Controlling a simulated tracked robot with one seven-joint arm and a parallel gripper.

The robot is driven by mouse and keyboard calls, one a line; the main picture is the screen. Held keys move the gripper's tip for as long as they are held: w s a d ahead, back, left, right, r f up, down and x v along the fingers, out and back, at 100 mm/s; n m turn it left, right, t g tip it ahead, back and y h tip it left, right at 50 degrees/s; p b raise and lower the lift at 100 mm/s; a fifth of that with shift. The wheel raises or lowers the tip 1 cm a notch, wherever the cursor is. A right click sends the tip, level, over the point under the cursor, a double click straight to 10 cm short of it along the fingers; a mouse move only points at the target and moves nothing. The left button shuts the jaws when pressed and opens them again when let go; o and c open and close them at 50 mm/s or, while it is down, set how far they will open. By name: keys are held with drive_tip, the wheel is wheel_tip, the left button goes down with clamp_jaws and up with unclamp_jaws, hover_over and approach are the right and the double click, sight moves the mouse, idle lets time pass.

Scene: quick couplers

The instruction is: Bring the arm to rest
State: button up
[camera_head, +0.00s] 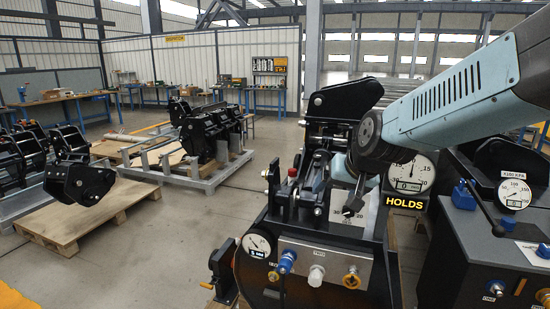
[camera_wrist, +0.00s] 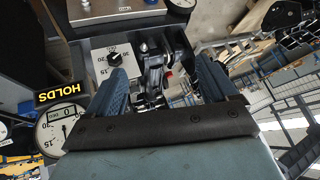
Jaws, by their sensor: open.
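My gripper (camera_head: 335,185) is at the end of my pale blue arm, low over the black coupler stand (camera_head: 300,240) in the head view. In the wrist view my gripper (camera_wrist: 163,75) has its two blue fingers apart. A dark metal mechanism with a bright pin (camera_wrist: 153,62) shows between and beyond them; I cannot tell whether they touch it. A white panel with a black knob (camera_wrist: 114,60) lies beside the left finger. It also shows in the head view, where the knob (camera_head: 353,204) is below my wrist. A lit HOLDS sign (camera_head: 404,202) sits under a round gauge (camera_head: 409,167).
A red button (camera_head: 292,172) stands left of my gripper. A grey front panel (camera_head: 318,262) carries blue and yellow couplings. A black console (camera_head: 480,260) with a gauge (camera_head: 514,194) stands at right. A wooden pallet (camera_head: 75,222) lies left; open floor (camera_head: 180,235) separates it from the stand.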

drive_tip(key=s+d+r+h, duration=0.1)
drive_tip(key=s+d, duration=0.3)
drive_tip(key=s, duration=0.4)
drive_tip(key=s+d+r+g+h, duration=0.1)
drive_tip(key=s+d+r, duration=0.2)
drive_tip(key=s+d, duration=0.2)
drive_tip(key=s, duration=0.3)
drive_tip(key=shift+n+g+h, duration=0.3)
drive_tip(key=shift+n, duration=0.1)
